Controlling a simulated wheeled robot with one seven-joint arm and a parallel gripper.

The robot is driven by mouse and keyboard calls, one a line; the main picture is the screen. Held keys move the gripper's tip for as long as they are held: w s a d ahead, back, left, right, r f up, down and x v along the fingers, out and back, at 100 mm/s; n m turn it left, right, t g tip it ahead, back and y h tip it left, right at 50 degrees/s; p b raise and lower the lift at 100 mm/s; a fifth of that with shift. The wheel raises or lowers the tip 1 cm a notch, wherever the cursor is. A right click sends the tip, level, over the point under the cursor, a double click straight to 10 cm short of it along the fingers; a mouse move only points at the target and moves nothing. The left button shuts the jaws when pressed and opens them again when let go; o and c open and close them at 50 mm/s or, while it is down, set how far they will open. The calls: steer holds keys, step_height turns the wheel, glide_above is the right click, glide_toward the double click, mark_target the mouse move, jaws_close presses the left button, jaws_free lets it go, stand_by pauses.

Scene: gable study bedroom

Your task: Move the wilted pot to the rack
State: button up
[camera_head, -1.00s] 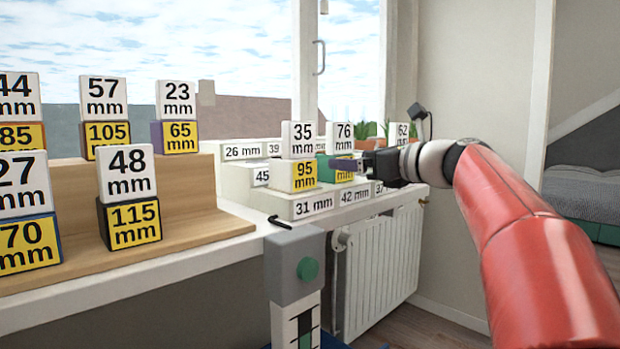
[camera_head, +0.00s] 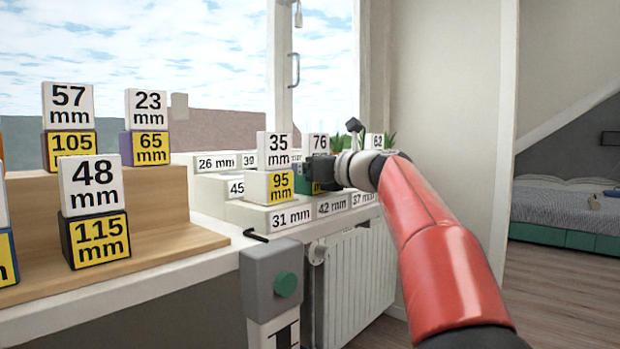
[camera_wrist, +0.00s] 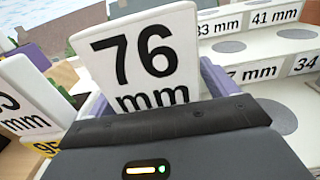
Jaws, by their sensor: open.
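No pot in view is clearly wilted. A white "76 mm" block (camera_head: 318,144) stands on a green block (camera_head: 303,184) with a yellow label, on the white stepped rack (camera_head: 246,213). My gripper (camera_head: 322,174) is at this stack from the right and hides part of the green block. In the wrist view the "76 mm" block (camera_wrist: 150,60) stands between my open purple fingers (camera_wrist: 158,88); its lower part is hidden behind the gripper body. I cannot tell whether the fingers touch it.
Left of it stands a "35 mm" block (camera_head: 278,149) on a "95 mm" block (camera_head: 268,186). A wooden stepped stand (camera_head: 180,205) holds several similar stacks. Labelled free spots (camera_wrist: 229,46) show on the rack. A radiator (camera_head: 355,280) is below the sill.

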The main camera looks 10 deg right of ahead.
steer(key=shift+c, duration=0.2)
steer(key=c, duration=1.2)
steer(key=shift+c, duration=1)
steer(key=shift+r, duration=0.2)
